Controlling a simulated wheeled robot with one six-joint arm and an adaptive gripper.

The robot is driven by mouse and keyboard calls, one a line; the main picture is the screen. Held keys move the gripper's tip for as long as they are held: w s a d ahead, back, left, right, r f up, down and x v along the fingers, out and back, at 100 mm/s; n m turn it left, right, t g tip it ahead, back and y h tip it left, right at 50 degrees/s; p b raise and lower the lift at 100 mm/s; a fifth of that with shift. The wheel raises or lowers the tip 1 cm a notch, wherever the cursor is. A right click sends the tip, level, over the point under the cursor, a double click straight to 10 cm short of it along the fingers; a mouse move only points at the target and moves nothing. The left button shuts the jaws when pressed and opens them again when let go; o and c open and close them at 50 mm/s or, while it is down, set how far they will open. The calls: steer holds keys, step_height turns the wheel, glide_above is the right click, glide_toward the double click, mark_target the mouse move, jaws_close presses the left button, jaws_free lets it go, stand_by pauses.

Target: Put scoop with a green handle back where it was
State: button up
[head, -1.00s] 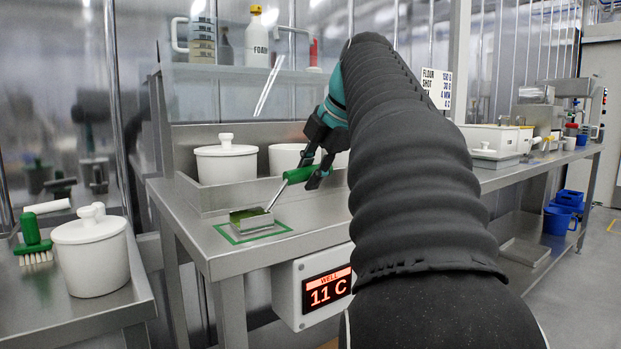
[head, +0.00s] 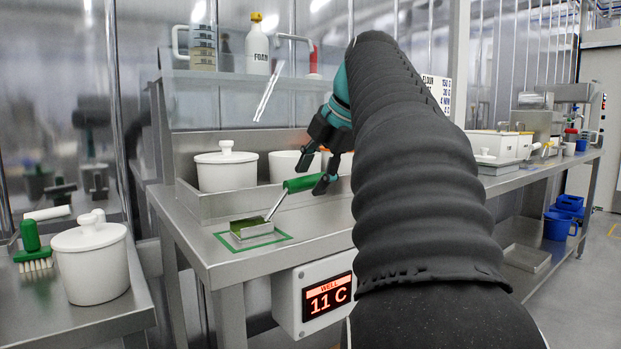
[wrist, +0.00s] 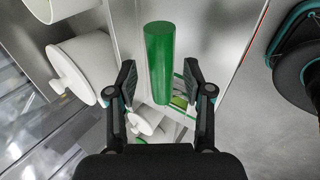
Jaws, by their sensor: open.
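The scoop has a green handle (head: 303,183), a thin metal shank and a square metal pan (head: 252,229). The pan rests inside a green square outline (head: 284,235) on the steel table, and the handle slants up to the right. My gripper (head: 314,174) is open at the upper end of the handle. In the wrist view the handle (wrist: 159,62) lies between the spread fingers of my gripper (wrist: 160,82), with gaps on both sides. The scoop's pan is mostly hidden there.
A lidded white pot (head: 226,170) and an open white pot (head: 285,166) stand in a raised steel well behind the scoop. A lidded white crock (head: 92,265) and a green brush (head: 33,247) are on the left table. The table front around the outline is clear.

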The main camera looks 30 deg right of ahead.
steer(key=p+v, duration=0.2)
steer(key=v, duration=0.8)
steer(key=shift+p, duration=0.3)
steer(key=shift+s+r, duration=0.1)
